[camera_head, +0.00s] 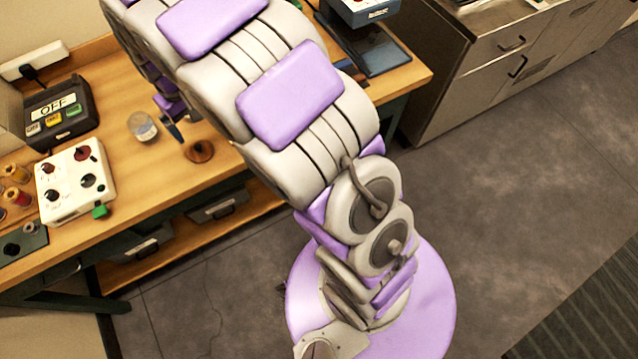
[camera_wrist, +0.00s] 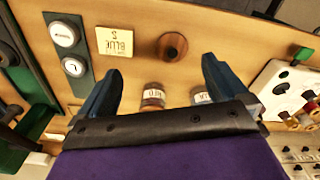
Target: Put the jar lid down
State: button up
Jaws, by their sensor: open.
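The jar lid, a round brown wooden disc with a darker knob (camera_head: 199,151), lies on the table near its front edge, apart from the jar. It also shows in the wrist view (camera_wrist: 172,46), beyond my fingertips and touched by neither. My gripper (camera_wrist: 161,66) is open, with dark blue fingers spread wide and nothing between their tips. In the head view my arm hides most of it; one finger shows just left of the lid. A clear jar (camera_head: 142,126) stands left of the lid. In the wrist view two labelled jars (camera_wrist: 153,95) (camera_wrist: 202,96) are partly hidden behind my gripper.
A white control box with knobs (camera_head: 76,180) and a dark box marked OFF (camera_head: 60,112) stand on the left of the wooden table (camera_head: 150,185). Several spools (camera_head: 17,173) lie at the far left. A yellow BLUE card (camera_wrist: 115,41) lies near the lid.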

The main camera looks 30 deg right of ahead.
jog(key=s+d+r+m+g, duration=0.1)
jog(key=s+d+r, duration=0.3)
jog(key=s, duration=0.3)
jog(key=s+d+r+m, duration=0.1)
jog(key=s+d+r, duration=0.35)
jog(key=s, duration=0.35)
jog(key=s+d, duration=0.2)
jog(key=s, duration=0.8)
jog(key=s+d+m+g, duration=0.1)
jog(key=s+d, duration=0.1)
jog(key=s, duration=0.8)
jog(key=shift+s+d+r, duration=0.3)
jog(key=shift+s+d, duration=0.05)
jog(key=shift+d, duration=0.05)
jog(key=shift+d, duration=0.1)
